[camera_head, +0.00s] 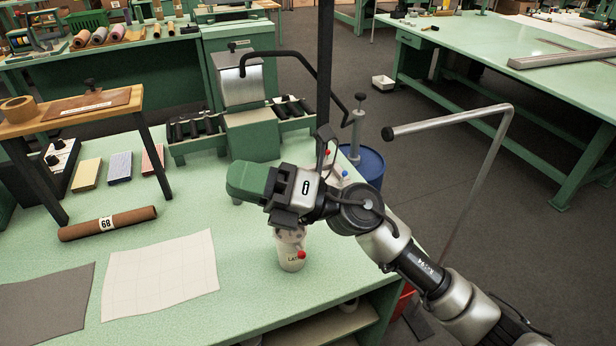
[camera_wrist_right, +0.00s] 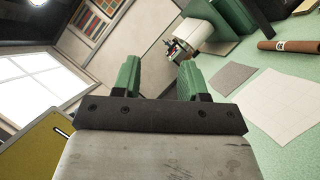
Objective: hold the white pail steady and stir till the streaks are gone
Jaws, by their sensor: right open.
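A small white pail (camera_head: 291,256) with dark lettering stands upright on the pale green worktop in the head view, with a red knob at its side. Its rim is partly covered by my right gripper in the picture, so I cannot tell whether streaks show inside. My right gripper (camera_head: 246,181) appears above and left of the pail, its green fingers pointing left. In the right wrist view its two green fingers (camera_wrist_right: 159,78) stand apart with nothing between them. I cannot make out a stirring tool. My left gripper is in neither view.
A white gridded sheet (camera_head: 160,274), a grey sheet (camera_head: 45,305) and a brown roll (camera_head: 107,223) lie left of the pail. A green machine with a grey drum (camera_head: 238,85) stands behind. A blue barrel (camera_head: 366,166) and a bent metal pipe (camera_head: 480,180) are beyond the right edge.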

